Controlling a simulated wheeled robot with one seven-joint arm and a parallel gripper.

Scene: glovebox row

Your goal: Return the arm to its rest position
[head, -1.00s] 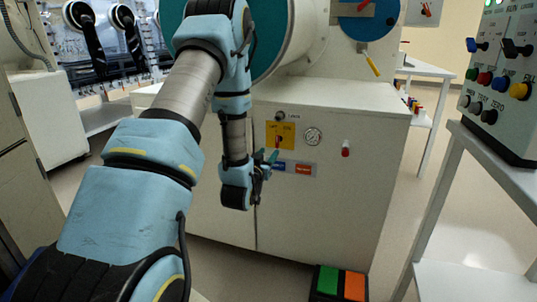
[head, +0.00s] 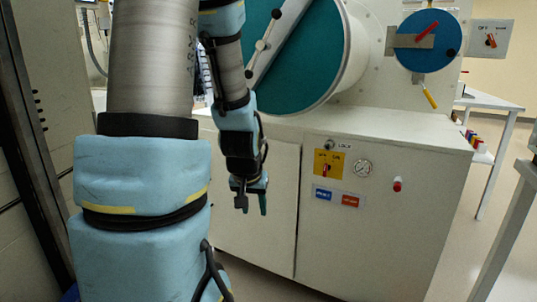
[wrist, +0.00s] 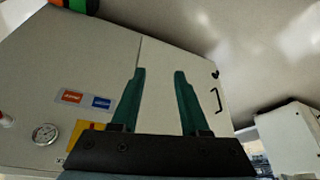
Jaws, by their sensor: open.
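My gripper (head: 251,199) hangs pointing down in front of the white cabinet (head: 385,235), left of its yellow switch plate (head: 329,164). In the wrist view its two green fingers (wrist: 158,100) stand apart with nothing between them. The cabinet door shows behind the fingers. My arm is bent, with its blue and grey links filling the left of the head view.
The glovebox with a teal round door (head: 290,75) and a blue disc with a red handle (head: 428,40) stands above the cabinet. A gauge (head: 363,167) and a red knob (head: 397,185) are on the cabinet front. A white table (head: 505,220) stands at right.

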